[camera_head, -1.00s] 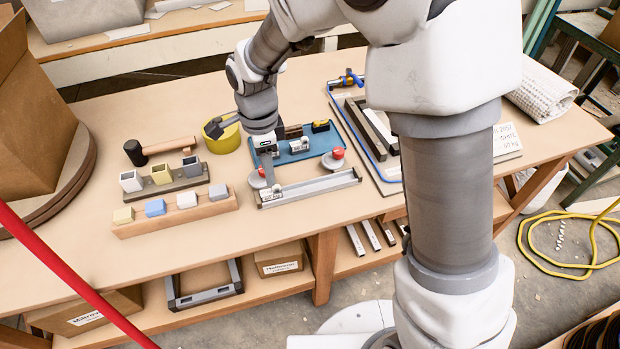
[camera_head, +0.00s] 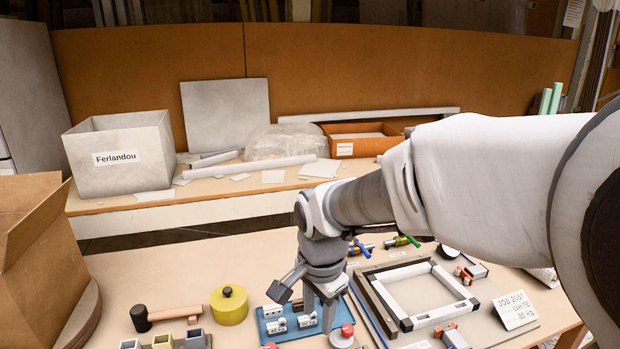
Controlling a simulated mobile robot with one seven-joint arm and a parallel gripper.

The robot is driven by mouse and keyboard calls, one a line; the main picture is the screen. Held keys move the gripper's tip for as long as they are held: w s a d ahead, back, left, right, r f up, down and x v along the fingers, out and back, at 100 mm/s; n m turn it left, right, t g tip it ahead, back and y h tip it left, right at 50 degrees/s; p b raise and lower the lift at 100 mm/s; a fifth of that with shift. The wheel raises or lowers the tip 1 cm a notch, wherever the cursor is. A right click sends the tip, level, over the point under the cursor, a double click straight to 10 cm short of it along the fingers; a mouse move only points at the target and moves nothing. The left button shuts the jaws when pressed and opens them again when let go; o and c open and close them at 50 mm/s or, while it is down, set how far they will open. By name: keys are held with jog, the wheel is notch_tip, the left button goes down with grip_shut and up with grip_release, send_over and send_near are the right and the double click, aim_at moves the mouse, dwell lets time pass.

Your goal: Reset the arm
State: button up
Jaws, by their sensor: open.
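My arm reaches in from the right, and my gripper (camera_head: 326,318) hangs down over the workbench, just above or beside the blue tray (camera_head: 270,326) with its small white blocks. Its fingers are partly hidden by the wrist. The gripper is open, and I see nothing held in it. A round piece with a red knob (camera_head: 346,331) is close to its right. I cannot tell whether the fingers touch the tray.
A yellow pot (camera_head: 229,306) and a mallet (camera_head: 165,315) lie to the left. A black-and-white frame (camera_head: 383,302) and a job sign (camera_head: 515,311) are to the right. Behind, a second bench holds a grey box (camera_head: 121,158) and an orange box (camera_head: 362,144). A cardboard box (camera_head: 38,235) stands far left.

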jog(key=s+d+r+n+t+p, duration=0.3)
jog(key=s+d+r+n+p, duration=0.3)
jog(key=s+d+r+n, duration=0.4)
jog(key=s+d+r, duration=0.2)
jog(key=s+r, duration=0.1)
jog(key=r, duration=0.2)
jog(key=shift+s+d+t, duration=0.3)
jog(key=shift+s+t, duration=0.1)
jog(key=shift+a+r, duration=0.1)
jog(key=shift+a, duration=0.05)
dwell(0.6)
